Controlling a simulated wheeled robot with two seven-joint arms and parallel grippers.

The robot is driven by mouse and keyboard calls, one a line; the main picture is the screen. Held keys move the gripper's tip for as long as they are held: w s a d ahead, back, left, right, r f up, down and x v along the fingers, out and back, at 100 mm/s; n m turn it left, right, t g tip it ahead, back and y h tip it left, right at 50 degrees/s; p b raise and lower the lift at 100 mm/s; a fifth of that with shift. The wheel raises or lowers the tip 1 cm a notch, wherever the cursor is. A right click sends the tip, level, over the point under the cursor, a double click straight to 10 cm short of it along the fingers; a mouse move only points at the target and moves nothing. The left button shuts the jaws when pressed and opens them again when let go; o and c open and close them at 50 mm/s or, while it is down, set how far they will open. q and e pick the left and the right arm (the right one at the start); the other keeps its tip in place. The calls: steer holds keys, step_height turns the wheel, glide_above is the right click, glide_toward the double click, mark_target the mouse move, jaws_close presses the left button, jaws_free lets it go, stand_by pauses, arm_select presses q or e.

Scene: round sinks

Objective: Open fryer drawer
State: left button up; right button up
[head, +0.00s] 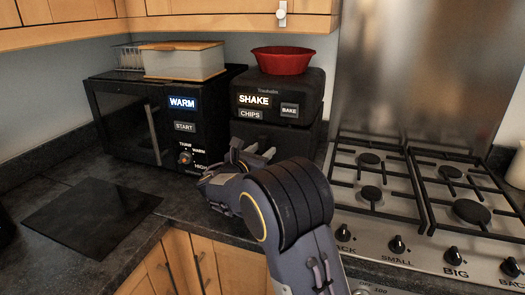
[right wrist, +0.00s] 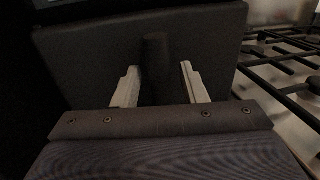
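The black air fryer (head: 285,92) stands on the counter in the corner, with "SHAKE", "CHIPS" and "BAKE" on its front. Its drawer front (right wrist: 90,55) fills the upper part of the right wrist view and looks closed. A dark upright handle (right wrist: 156,60) stands out from it. My right gripper (right wrist: 160,72) is open, with one pale finger on each side of the handle. The left finger is close to the handle; a gap shows at the right finger. In the head view my right gripper (head: 260,153) is at the lower fryer front, and my arm hides part of it. My left gripper is not in view.
A microwave (head: 130,120) stands left of the fryer with a container (head: 183,62) on top. A red bowl (head: 283,61) sits on the fryer. A gas hob (head: 420,185) lies close on the right. A dark flat board (head: 92,212) lies on the left counter.

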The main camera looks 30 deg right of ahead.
steer(key=shift+w+d, duration=0.15)
steer(key=shift+d, duration=0.1)
jaws_close()
steer(key=shift+a, duration=0.1)
steer(key=s+d+p+v, duration=0.1)
steer(key=s+p+v, duration=0.1)
steer(key=v, duration=1)
steer(key=s+d+p+v, duration=0.1)
steer(key=p+v, duration=0.3)
steer(key=v, duration=0.8)
steer(key=shift+s, duration=0.75)
jaws_free()
steer(key=shift+d, duration=0.15)
